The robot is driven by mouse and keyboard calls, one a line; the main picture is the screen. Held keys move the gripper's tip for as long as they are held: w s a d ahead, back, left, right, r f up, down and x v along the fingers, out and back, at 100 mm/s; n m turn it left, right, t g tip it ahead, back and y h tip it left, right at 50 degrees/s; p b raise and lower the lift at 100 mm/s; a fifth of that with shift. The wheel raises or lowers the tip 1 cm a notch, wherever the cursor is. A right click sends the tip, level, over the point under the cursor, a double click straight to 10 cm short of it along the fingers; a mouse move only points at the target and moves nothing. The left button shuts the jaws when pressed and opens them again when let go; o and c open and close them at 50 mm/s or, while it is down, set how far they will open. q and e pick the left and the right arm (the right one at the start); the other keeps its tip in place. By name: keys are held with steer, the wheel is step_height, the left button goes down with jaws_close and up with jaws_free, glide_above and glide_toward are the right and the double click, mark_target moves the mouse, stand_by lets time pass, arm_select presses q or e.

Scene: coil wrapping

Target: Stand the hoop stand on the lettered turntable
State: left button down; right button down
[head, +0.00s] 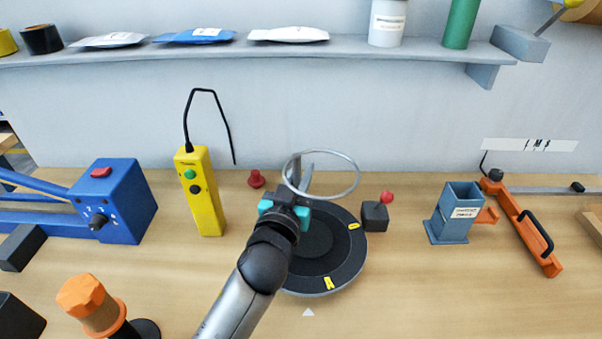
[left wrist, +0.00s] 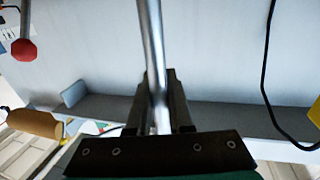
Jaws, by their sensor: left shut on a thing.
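The hoop stand shows in the head view as a thin silver ring (head: 357,170) above the back of the turntable. My left gripper (head: 299,187) is shut on its upright, near the ring's left side. In the left wrist view the silver post (left wrist: 151,45) runs between the two dark fingers (left wrist: 160,100). The stand's foot is hidden, so I cannot tell whether it touches the turntable. The lettered turntable (head: 345,262) is a dark round disc with yellow letter tags. My left arm covers its left part. My right gripper is in neither view.
A yellow pendant box (head: 205,205) with a black cable and a red knob (head: 256,178) stand to the left. A small red-knobbed dark box (head: 374,216) is close at the turntable's right. A blue-grey holder (head: 460,208) is farther right. A shelf (head: 225,50) runs above the back.

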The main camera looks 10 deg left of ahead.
arm_select(q)
steer(key=c, duration=1.3)
jaws_free()
steer(key=shift+f, duration=0.2)
steer(key=o, duration=0.5)
steer(key=shift+r, duration=0.1)
steer(key=s, duration=1.2)
steer(key=shift+a+r, duration=0.15)
steer(key=shift+s, duration=0.1)
